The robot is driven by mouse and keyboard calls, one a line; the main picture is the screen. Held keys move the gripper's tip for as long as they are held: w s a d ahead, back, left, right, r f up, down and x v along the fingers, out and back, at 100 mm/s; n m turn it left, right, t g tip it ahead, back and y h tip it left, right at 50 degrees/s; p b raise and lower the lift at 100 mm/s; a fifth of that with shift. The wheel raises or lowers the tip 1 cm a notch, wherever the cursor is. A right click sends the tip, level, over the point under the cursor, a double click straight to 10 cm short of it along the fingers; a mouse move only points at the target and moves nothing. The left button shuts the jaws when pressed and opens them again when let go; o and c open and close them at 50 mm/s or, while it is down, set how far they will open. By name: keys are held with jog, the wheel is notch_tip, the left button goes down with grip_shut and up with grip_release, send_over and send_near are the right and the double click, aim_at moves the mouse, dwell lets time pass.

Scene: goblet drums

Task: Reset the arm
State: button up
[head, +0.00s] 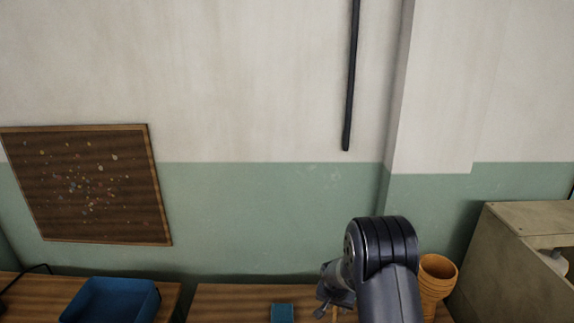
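My arm rises from the bottom edge of the head view, right of the middle, and bends at a dark ribbed joint. My gripper (328,303) shows in part to the left of that joint, low in front of the wooden table (232,297). Its fingers are small and partly hidden by the arm, so I cannot tell whether they are open or shut. An orange goblet-shaped drum (438,270) stands just right of my arm, partly covered by it.
A blue tray (112,300) sits on a wooden surface at the lower left. A small teal block (282,313) is at the bottom edge. A beige open cabinet (510,255) stands at the right. A speckled board (90,185) and a black pipe (351,80) are on the wall.

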jog(key=shift+x, duration=0.85)
jog(key=shift+s+r, duration=0.1)
jog(key=shift+r, duration=0.1)
